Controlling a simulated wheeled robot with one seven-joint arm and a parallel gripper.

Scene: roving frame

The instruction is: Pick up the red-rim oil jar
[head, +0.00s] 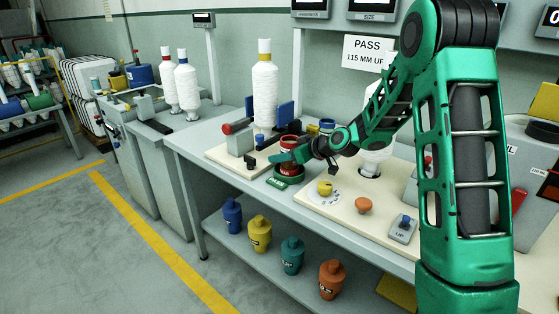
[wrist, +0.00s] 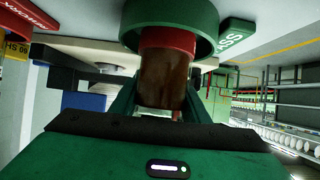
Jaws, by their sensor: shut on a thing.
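The red-rim oil jar (head: 290,141) shows in the head view on the bench, its red rim up and its lower part partly behind my gripper. In the wrist view, which looks upside down, the brown jar (wrist: 163,80) with a red band sits between my fingers. My gripper (head: 283,157) is shut on the jar's side. A round green dish (head: 288,181) with a PASS tag lies directly beneath the jar; it also shows in the wrist view (wrist: 205,20). I cannot tell whether the jar touches the dish.
A blue-rim jar (head: 327,125) stands close behind on the right. A tall white bobbin (head: 264,88) stands on the bench to the left. A cream board (head: 320,205) with a yellow knob and orange button lies in front right. Several coloured canisters stand on the lower shelf (head: 270,262).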

